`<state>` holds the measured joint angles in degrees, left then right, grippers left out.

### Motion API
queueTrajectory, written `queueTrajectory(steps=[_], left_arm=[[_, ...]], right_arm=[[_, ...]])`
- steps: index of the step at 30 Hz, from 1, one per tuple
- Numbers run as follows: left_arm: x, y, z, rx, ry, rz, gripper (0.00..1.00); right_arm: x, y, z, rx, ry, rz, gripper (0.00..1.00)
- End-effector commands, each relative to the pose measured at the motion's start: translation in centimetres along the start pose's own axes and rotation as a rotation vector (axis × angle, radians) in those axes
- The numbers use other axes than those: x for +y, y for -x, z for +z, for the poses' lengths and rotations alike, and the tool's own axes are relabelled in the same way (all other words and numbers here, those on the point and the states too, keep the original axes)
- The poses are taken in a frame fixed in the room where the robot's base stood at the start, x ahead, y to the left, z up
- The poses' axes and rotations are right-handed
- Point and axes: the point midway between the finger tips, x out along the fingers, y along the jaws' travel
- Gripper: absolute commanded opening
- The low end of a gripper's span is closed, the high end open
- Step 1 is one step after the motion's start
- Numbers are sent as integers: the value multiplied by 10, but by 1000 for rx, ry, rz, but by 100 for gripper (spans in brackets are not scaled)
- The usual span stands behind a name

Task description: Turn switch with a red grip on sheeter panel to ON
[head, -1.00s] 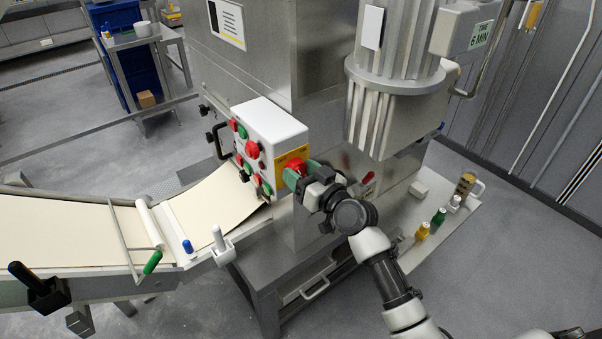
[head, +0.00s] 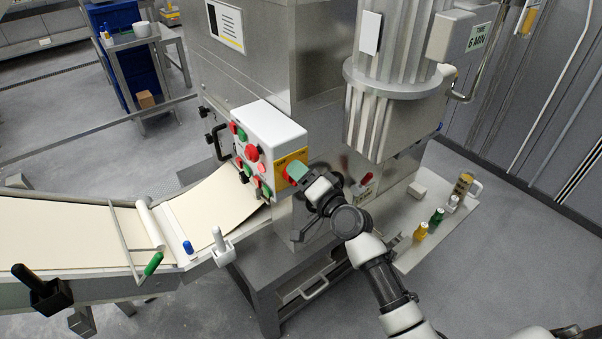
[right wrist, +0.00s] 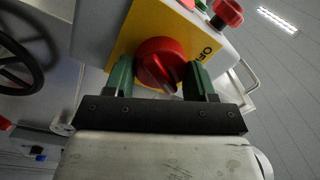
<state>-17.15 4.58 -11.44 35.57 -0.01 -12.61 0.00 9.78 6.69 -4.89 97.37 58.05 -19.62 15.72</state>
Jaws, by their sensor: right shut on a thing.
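The sheeter panel is a white box (head: 268,122) with several red and green buttons on its front. The switch has a red round grip (right wrist: 160,62) on a yellow plate (right wrist: 150,22), at the panel's right end. A label that seems to read OFF (right wrist: 207,53) shows right of the grip in the right wrist view. My right gripper (head: 296,172) is at the yellow plate in the head view, its green finger hiding most of the grip. In the right wrist view its two green fingers are shut on either side of the grip. My left gripper is out of view.
A red button (right wrist: 228,12) stands out close to the switch. A belt (head: 70,235) with pale dough runs in from the left below the panel. Small bottles (head: 436,217) stand on a shelf at right.

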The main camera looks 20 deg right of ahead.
Motion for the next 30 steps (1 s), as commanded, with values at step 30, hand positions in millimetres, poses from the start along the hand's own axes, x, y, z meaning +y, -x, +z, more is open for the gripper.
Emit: queueTrajectory(steps=[30], left_arm=[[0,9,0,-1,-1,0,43]], right_arm=[[2,0,1,17,-287,5,32]])
